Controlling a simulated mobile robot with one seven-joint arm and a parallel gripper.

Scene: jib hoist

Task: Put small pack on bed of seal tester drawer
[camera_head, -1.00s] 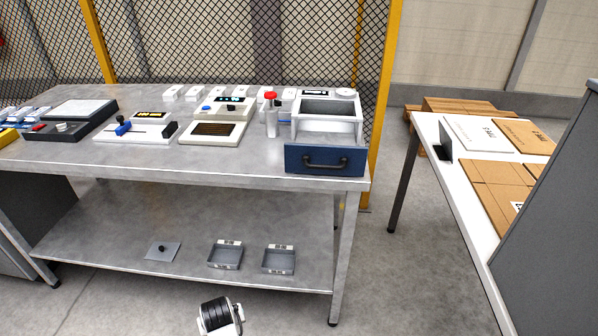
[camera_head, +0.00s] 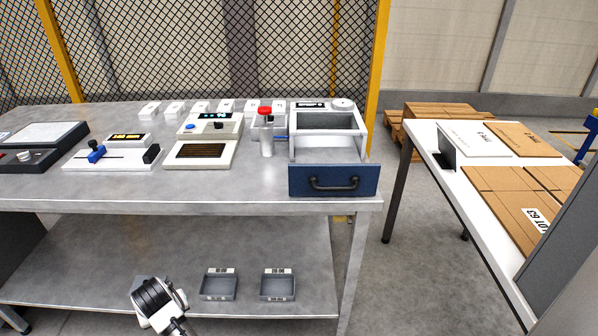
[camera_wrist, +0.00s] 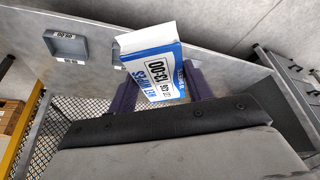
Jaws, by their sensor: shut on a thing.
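My gripper (camera_wrist: 158,92) is shut on a small pack (camera_wrist: 150,58) in the wrist view. The pack is white and blue with printed lettering, held between two dark fingers. In the head view only part of my arm shows at the bottom, and I cannot make out the pack there. The seal tester (camera_head: 360,122) is a white box with a grey opening, at the right end of the bench. Its drawer (camera_head: 334,180) has a blue front with a dark handle and stands out towards me.
A sealer-like device with a dark window (camera_head: 200,154) is further left. Grey trays (camera_head: 218,285) sit on the lower shelf. A white table (camera_head: 448,190) with cartons stands right, across a floor gap.

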